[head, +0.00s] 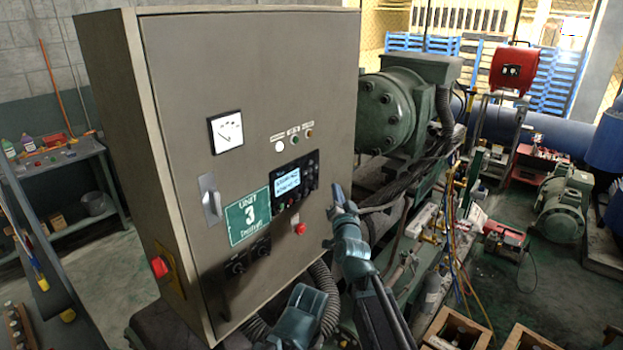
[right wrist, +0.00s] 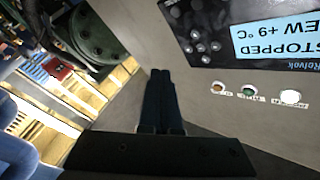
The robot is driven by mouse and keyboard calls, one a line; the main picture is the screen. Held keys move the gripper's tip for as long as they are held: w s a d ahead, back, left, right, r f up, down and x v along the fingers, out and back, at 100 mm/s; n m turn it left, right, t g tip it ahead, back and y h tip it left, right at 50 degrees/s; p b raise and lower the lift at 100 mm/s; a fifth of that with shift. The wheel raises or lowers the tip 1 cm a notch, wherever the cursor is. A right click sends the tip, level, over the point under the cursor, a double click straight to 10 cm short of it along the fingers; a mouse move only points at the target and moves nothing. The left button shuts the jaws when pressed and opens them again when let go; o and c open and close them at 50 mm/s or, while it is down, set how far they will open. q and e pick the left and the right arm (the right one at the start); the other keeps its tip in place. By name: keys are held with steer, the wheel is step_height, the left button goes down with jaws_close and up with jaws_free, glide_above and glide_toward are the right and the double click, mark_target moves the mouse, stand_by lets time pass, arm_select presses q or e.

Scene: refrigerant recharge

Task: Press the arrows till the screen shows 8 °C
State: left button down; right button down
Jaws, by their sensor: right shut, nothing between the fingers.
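The control panel (head: 310,166) is a dark unit on the front of a grey cabinet, with a lit blue screen (head: 287,183) and several small round buttons. In the right wrist view the screen (right wrist: 255,45) is partly cut off and reads "STOPPED" and "EW +9 °C". Dark round buttons (right wrist: 203,45) show beside it; their arrow marks cannot be made out. My right gripper (head: 338,190) is shut and empty, just right of the panel near the cabinet's right edge. Its closed fingers (right wrist: 160,75) show apart from the buttons. My left gripper is not in view.
The cabinet (head: 255,70) carries a gauge (head: 226,132), small indicator lights (head: 294,139), a red button (head: 300,229), a green "UNIT 3" sign (head: 248,217) and a handle (head: 210,199). A green compressor (head: 390,110) with hoses stands behind it on the right.

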steer(key=w+a, duration=0.3)
steer(key=a, duration=0.2)
steer(key=shift+w, duration=0.35)
steer(key=shift+a, duration=0.1)
stand_by(1.8)
steer(key=shift+w+a, duration=0.2)
steer(key=shift+a, duration=0.05)
steer(key=shift+w+a, duration=0.25)
steer(key=shift+a, duration=0.05)
stand_by(0.7)
steer(key=shift+s+d, duration=0.1)
steer(key=shift+d, duration=0.05)
steer(key=shift+s+d, duration=0.4)
steer(key=shift+d, duration=0.1)
stand_by(0.4)
steer(key=shift+s+d, duration=0.75)
steer(key=shift+d, duration=0.25)
steer(key=shift+s+d, duration=0.7)
steer(key=shift+d, duration=0.3)
steer(key=shift+f, duration=0.1)
